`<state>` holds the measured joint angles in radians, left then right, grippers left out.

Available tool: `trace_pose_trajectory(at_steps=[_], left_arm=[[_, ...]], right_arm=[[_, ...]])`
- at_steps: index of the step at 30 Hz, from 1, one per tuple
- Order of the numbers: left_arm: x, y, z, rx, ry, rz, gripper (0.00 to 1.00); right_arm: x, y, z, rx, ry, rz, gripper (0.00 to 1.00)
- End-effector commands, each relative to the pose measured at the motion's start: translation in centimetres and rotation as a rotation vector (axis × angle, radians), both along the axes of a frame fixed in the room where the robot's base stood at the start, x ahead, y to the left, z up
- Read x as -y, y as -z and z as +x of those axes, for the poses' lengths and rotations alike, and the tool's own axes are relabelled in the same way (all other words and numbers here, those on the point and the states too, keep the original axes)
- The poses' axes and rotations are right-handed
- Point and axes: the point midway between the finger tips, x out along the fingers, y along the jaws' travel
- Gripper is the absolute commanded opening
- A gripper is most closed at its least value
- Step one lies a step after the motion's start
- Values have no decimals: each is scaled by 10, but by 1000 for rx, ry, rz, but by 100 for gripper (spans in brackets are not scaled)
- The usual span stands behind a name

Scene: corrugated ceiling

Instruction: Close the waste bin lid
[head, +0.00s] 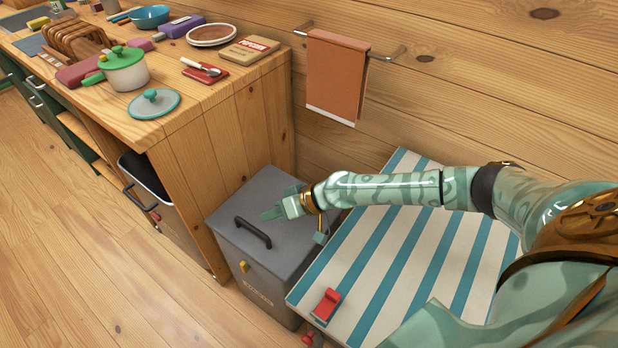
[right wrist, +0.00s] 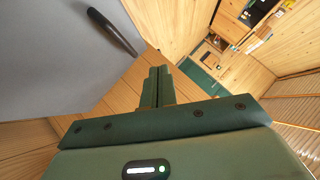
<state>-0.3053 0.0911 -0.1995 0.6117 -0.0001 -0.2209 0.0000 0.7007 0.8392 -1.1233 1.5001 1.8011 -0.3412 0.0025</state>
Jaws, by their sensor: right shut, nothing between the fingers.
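A grey bin (head: 262,297) stands on the floor at the end of the wooden counter. Its grey lid (head: 285,255) lies flat across the top, and I cannot tell whether a small gap remains at the edge. A black bar handle (head: 252,232) is on the lid; it also shows in the right wrist view (right wrist: 112,32). A yellow latch (head: 245,266) is on the front. My right gripper (head: 270,214) is shut and empty, over the lid beside the handle. Its fingers point up in the right wrist view (right wrist: 157,86). My left gripper is not in view.
A striped table (head: 385,262) with a red item (head: 326,305) stands close right of the bin. The counter (head: 215,95) holds a pot (head: 125,72) and several kitchen things. An open dark compartment (head: 146,176) is under it. The floor at left is clear.

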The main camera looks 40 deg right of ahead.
Motion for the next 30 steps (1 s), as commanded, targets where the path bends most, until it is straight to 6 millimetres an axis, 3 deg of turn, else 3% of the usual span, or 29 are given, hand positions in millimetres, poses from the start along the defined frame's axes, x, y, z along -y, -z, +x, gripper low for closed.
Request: trace_pose_trajectory(at_steps=[1, 10, 15, 21, 30], left_arm=[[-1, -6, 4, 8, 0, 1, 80], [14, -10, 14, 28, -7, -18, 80], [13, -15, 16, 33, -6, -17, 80], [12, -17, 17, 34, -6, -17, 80], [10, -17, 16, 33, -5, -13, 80]], right_arm=[[8, -14, 2, 3, -1, -5, 0], [49, -67, 14, -1, 0, -1, 0], [74, -88, -5, -5, 0, -2, 0], [91, -103, -19, -5, -1, -1, 0], [97, -109, -24, -4, -2, -1, 0]])
